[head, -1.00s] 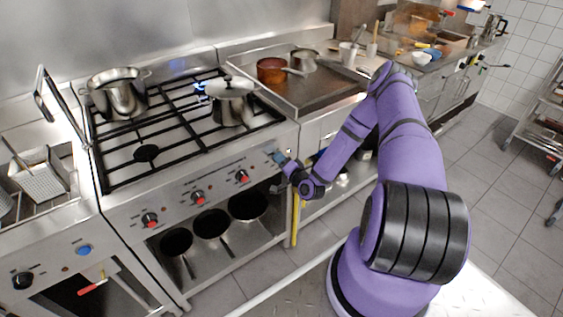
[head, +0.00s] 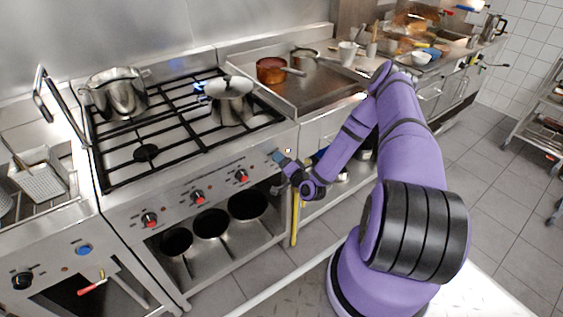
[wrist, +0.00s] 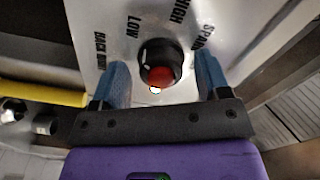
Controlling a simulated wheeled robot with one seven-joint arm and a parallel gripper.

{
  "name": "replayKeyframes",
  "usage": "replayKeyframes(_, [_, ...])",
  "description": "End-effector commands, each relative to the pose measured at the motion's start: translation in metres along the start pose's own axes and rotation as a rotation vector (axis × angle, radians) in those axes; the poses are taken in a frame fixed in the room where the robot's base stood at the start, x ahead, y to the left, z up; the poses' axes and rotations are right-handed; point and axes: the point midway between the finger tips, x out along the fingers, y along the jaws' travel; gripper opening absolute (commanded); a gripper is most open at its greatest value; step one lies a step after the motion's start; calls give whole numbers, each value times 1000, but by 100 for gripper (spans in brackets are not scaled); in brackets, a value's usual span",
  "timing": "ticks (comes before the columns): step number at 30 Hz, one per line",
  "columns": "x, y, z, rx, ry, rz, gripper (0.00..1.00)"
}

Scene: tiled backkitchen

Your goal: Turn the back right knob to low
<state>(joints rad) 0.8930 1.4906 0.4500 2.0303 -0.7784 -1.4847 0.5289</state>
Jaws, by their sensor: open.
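In the wrist view, the back right knob (wrist: 157,55) is round and black with a red part, on the steel stove panel (wrist: 101,25). Labels around it include LOW, HIGH, SPARK and a partly legible one at the left that starts with BACK. My gripper (wrist: 162,72) is open, with one blue finger on each side of the knob; small gaps show between fingers and knob. A bright spot shows at the knob's lower edge; its exact setting is unclear. In the head view my gripper (head: 279,157) is at the right end of the stove front and hides this knob.
Other red-and-black knobs (head: 242,176) line the stove front to the left. Pans (head: 211,224) sit on the shelf below. A yellow bar (wrist: 40,94) lies left of my gripper in the wrist view.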

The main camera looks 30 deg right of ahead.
Motion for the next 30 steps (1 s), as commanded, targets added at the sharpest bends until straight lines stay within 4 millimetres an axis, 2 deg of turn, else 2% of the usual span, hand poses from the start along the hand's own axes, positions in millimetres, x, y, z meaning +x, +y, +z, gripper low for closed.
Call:
replayKeyframes(12, [-72,1,0,3,1,4,69])
replayKeyframes(16, [-90,1,0,1,1,4,69])
replayKeyframes(21, [-101,1,0,1,0,2,69])
replayKeyframes(30, [-103,1,0,0,0,2,69])
